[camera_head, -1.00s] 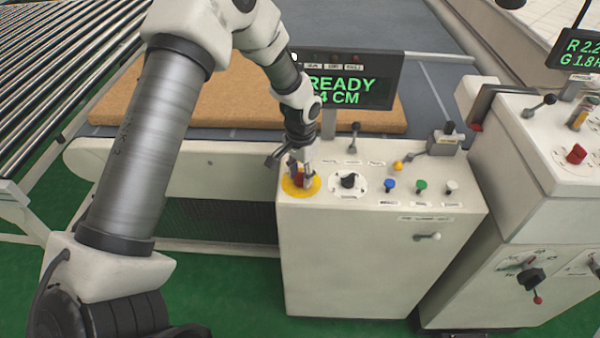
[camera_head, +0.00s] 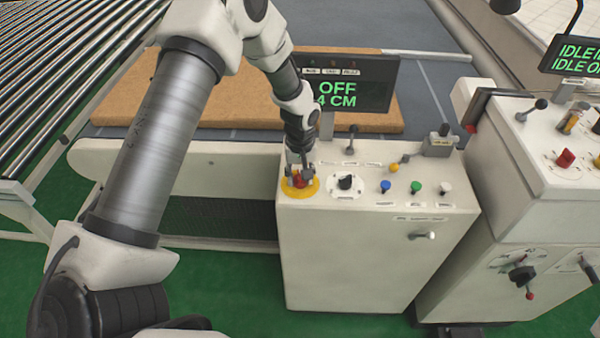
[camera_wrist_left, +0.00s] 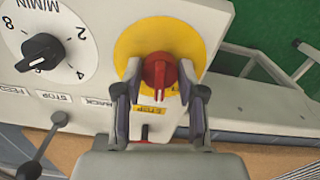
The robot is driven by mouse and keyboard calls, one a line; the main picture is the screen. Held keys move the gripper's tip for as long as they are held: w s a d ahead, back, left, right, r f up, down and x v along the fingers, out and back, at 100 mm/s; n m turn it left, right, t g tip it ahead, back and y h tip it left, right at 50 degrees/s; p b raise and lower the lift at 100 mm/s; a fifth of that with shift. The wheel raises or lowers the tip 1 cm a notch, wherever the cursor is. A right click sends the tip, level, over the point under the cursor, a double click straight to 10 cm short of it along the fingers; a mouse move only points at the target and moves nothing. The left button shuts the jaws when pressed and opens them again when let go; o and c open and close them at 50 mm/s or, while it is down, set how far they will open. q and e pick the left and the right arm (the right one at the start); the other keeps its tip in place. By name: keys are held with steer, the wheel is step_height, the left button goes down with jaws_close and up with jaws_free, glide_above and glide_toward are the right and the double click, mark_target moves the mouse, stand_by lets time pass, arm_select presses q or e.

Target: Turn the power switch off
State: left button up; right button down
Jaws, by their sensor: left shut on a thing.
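The power switch is a red rotary knob (camera_head: 301,183) on a round yellow plate (camera_head: 288,190) at the left front corner of the white control cabinet's top. In the left wrist view the red knob (camera_wrist_left: 160,73) sits between my two fingers, its raised grip running roughly up and down the picture. My left gripper (camera_head: 300,175) reaches down from above and is shut on the knob. The yellow plate (camera_wrist_left: 200,32) shows around it. The display (camera_head: 345,88) behind the cabinet reads "OFF" and "4 CM". My right gripper is out of view.
A black dial (camera_head: 346,183) sits right beside the switch, with blue (camera_head: 385,186), green (camera_head: 416,187) and white buttons further right. A black-knobbed lever (camera_head: 353,141) stands behind. A second cabinet (camera_head: 510,215) stands at right. A brown mattress slab (camera_head: 215,107) lies behind.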

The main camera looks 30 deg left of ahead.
arm_select(q)
steer(key=n+p, duration=0.2)
steer(key=n, duration=0.3)
steer(key=shift+w+r, duration=0.1)
steer(key=shift+n+p, duration=0.3)
steer(key=shift+n, duration=0.8)
steer(key=o, duration=1.1)
steer(key=shift+a, duration=0.1)
steer(key=shift+o, duration=0.2)
steer(key=shift+a+f, duration=0.15)
steer(key=shift+f, duration=0.1)
